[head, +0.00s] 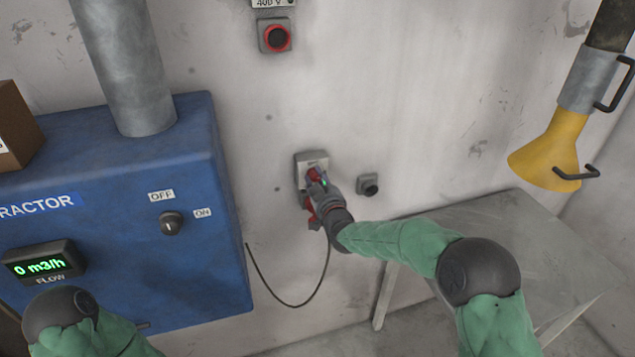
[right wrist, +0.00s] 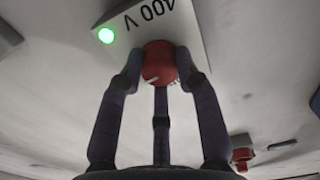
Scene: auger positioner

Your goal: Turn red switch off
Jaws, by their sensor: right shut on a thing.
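The red switch (right wrist: 158,62) is a round red knob with a white mark, on a grey plate labelled 400 V (right wrist: 180,22). A green light (right wrist: 106,35) glows on that plate in the right wrist view. My right gripper (head: 318,178) is at the wall plate in the head view, and its fingers (right wrist: 158,75) are closed around the red knob. The fingers cover much of the knob in the head view. My left arm shows at the lower left of the head view, but its gripper is out of frame.
A blue extractor cabinet (head: 110,240) with an OFF/ON knob (head: 171,222) stands at left. A second red-ringed socket (head: 276,37) is above. A small grey box (head: 368,186) sits right of the switch. A grey table (head: 500,250) and yellow funnel hood (head: 550,150) are at right.

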